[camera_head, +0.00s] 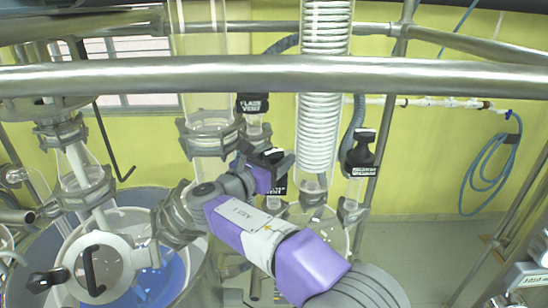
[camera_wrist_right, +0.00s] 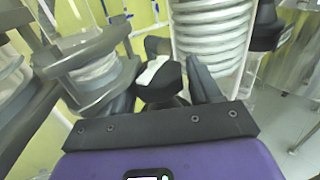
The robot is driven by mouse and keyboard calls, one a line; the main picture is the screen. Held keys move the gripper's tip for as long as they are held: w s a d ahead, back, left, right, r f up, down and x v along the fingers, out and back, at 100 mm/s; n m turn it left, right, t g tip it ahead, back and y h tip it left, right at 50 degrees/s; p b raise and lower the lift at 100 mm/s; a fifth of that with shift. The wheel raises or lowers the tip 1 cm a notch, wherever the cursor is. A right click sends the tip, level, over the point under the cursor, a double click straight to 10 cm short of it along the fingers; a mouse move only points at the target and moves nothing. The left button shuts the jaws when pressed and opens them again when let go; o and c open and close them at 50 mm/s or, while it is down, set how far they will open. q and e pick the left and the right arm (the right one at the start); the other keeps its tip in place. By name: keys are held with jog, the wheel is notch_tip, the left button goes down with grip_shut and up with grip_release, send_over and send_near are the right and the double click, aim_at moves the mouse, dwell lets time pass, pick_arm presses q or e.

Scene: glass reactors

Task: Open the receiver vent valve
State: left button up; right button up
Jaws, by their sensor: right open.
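A black valve knob (camera_wrist_right: 160,78) with a pale top stands between the fingers of my right gripper (camera_wrist_right: 165,90) in the right wrist view. In the head view my right gripper (camera_head: 268,162) is open at this knob, and a black label (camera_head: 276,189) under it reads "VENT" on its lower line. The label's upper part is hidden by my gripper, so I cannot read it whole. The fingers appear on either side of the knob; whether they touch it I cannot tell. My left gripper is not in view.
A "FLASK VENT" valve (camera_head: 253,105) is behind and left. Another black-capped valve (camera_head: 360,155) stands right. A glass coil condenser (camera_head: 318,110) rises close by. A steel rail (camera_head: 450,73) crosses in front. A glass vessel with blue liquid (camera_head: 150,280) is lower left.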

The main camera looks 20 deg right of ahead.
jog(key=shift+w, duration=0.1)
jog(key=shift+c, duration=0.4)
jog(key=c, duration=0.6)
jog(key=shift+f, duration=0.1)
jog(key=n+t+y+b, duration=0.2)
jog(key=t+y, duration=0.1)
jog(key=shift+d+f+n, duration=0.1)
jog(key=shift+n, duration=0.3)
jog(key=n+t+y+b, duration=0.1)
jog(key=y, duration=0.1)
jog(key=n+t+y+b, duration=0.1)
jog(key=n+y, duration=0.1)
jog(key=y, duration=0.1)
jog(key=shift+n+t, duration=0.3)
jog(key=n+t+y+b, duration=0.1)
jog(key=n+y+b, duration=0.1)
jog(key=y, duration=0.3)
jog(key=shift+n, duration=0.7)
jog(key=shift+n+y+b, duration=0.55)
jog(key=shift+n+y, duration=0.75)
jog(key=shift+y, duration=0.9)
